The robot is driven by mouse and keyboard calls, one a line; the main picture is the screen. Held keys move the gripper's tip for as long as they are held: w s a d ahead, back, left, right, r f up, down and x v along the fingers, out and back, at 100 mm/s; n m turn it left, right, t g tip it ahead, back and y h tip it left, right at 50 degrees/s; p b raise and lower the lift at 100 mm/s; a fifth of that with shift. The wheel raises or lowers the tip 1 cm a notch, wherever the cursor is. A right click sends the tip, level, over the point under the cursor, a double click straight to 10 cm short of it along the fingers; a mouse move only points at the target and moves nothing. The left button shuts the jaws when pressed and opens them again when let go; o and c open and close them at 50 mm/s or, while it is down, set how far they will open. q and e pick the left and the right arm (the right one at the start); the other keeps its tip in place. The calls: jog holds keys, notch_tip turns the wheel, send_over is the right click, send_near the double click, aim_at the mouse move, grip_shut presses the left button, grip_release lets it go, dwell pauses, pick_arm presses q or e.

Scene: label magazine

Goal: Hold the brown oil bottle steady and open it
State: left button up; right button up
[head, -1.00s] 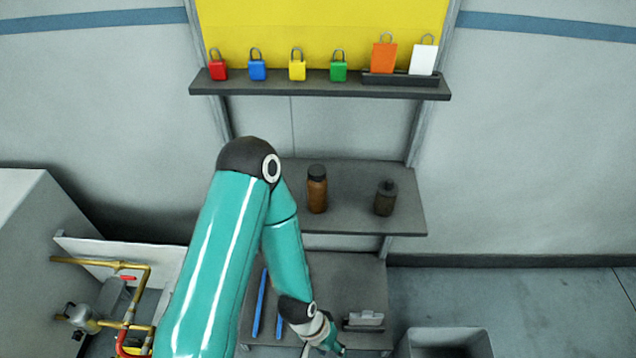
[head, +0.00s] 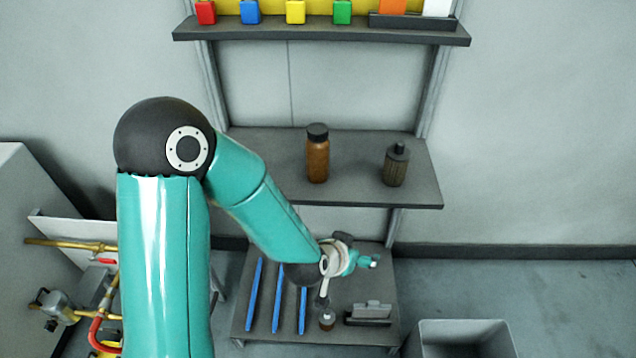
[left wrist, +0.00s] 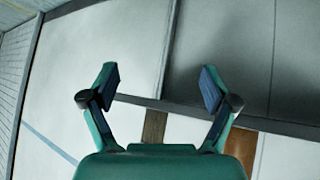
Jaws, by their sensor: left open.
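The brown oil bottle (head: 317,160), with a black cap, stands upright on the middle shelf (head: 262,150). My left gripper (head: 373,262) is below and to the right of it, over the lower shelf and well apart from the bottle. In the left wrist view the left gripper (left wrist: 160,84) is open, with nothing between its fingers. Brown patches show behind it there; I cannot tell what they are. My right gripper is in neither view.
A dark capped bottle (head: 395,168) stands right of the brown one. The lower shelf (head: 240,322) holds blue sticks (head: 278,298), a small dark-capped bottle (head: 327,320) and a grey holder (head: 370,313). A grey bin (head: 462,328) stands right.

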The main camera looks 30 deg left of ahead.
pick_arm(q)
jog(key=w+a+r+t+y+b, duration=0.25)
jog(key=a+r+t+b, duration=0.25)
jog(key=b, duration=0.5)
jog(key=n+t+y+b, duration=0.3)
jog(key=y+b, duration=0.2)
jog(key=b, duration=0.3)
send_near(315, 161)
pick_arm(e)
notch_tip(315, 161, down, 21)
pick_arm(q)
jog(key=shift+y, duration=0.25)
jog(key=p+x, duration=0.4)
jog(key=p, duration=0.6)
jog(key=shift+w+r+p, duration=0.2)
jog(key=shift+p, duration=0.15)
jog(key=shift+f+x, duration=0.25)
jog(key=shift+x, duration=3.95)
jog(key=c, duration=1.6)
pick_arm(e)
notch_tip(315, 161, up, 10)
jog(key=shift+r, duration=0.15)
pick_arm(q)
jog(key=shift+o, duration=0.2)
